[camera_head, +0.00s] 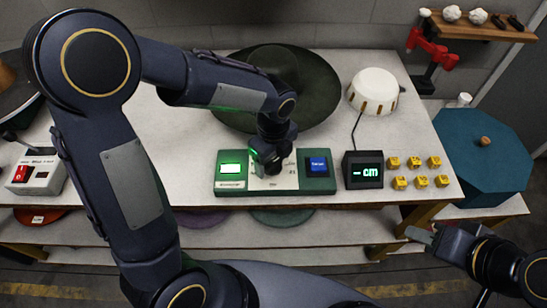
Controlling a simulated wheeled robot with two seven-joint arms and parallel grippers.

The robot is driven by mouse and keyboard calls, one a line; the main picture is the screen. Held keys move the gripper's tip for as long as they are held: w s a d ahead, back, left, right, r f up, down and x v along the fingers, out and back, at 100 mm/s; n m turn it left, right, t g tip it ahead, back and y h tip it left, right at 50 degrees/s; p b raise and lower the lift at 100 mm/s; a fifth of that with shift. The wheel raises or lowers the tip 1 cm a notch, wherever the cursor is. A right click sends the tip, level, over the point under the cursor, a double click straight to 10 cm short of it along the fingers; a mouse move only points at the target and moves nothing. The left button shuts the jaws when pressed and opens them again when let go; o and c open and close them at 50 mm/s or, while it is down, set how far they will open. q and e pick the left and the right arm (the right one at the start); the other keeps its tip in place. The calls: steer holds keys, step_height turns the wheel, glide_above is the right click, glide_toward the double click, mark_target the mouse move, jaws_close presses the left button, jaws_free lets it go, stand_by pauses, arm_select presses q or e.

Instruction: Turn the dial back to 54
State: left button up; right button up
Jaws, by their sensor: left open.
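A green control box (233,190) sits at the front of the white table, with a lit green screen on its left and a blue button (318,165) on its right. My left gripper (267,164) is over the middle of this box, where a pale panel shows around it. The dial is hidden under the gripper or too small to make out, and no number can be read on the screen. I cannot tell whether the fingers touch anything. My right gripper (420,236) is off the table's front right corner, away from the box; its finger opening is unclear.
A dark green hat (318,90) lies behind. A white round device (373,91), a teal octagonal box (487,155) and a white box with a red switch (42,174) stand around.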

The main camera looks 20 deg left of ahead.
arm_select(q)
steer(key=c, duration=1)
